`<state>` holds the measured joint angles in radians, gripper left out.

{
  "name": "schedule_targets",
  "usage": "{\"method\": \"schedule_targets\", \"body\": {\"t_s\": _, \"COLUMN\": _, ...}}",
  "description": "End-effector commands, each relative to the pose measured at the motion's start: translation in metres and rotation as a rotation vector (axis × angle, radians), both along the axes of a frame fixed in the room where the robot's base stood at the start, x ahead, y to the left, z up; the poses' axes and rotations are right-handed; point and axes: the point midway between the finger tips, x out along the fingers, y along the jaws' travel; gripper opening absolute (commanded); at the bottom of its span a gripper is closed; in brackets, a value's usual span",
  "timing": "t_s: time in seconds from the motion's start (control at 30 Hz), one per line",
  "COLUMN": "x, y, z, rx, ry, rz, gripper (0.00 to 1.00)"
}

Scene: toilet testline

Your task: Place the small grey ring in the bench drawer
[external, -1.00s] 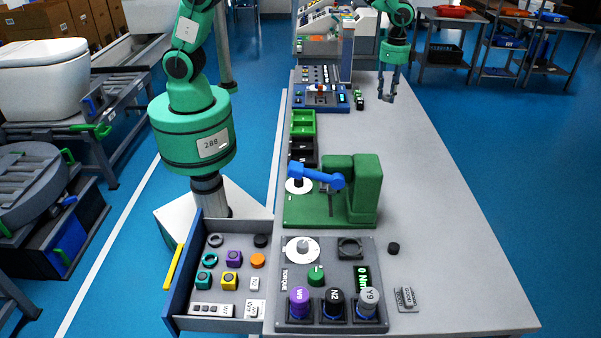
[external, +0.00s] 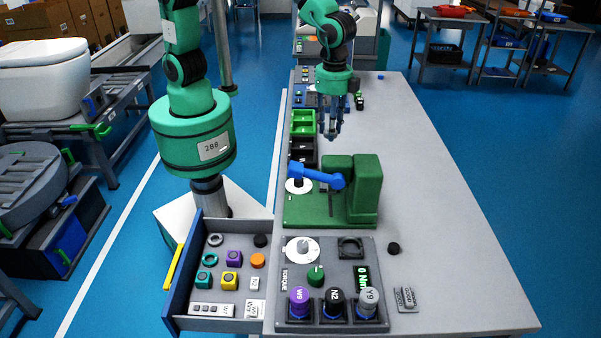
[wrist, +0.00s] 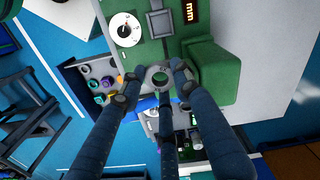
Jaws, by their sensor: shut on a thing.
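My gripper (external: 332,134) is above the bench, just beyond the green bench device, with its fingers pointing down. In the wrist view my gripper (wrist: 154,80) has its fingertips closed around a small grey ring (wrist: 158,70), which shows between them. In the external view the ring is too small to make out at the fingertips. The bench drawer (external: 186,275) is pulled out at the lower left, open at the top. It also shows at the left in the wrist view (wrist: 70,72). Another grey ring (external: 215,234) lies in its back left part.
The drawer holds a teal ring (external: 210,259), a purple cube (external: 233,257), a yellow cube (external: 229,282) and several other pieces. The green device (external: 365,190) with a blue arm (external: 318,175) stands near my gripper. A torque panel (external: 330,265) lies beside the drawer.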

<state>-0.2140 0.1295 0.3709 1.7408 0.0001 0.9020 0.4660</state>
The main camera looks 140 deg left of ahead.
Motion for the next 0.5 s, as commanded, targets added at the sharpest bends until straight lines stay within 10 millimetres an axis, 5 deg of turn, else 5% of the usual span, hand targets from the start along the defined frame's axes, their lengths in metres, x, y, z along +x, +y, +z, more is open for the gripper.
{"method": "schedule_targets", "body": {"t_s": 0.5, "x": -0.058, "y": -0.153, "z": -0.008, "rx": 0.0, "ry": 0.0, "rz": -0.167, "gripper": 0.18}}
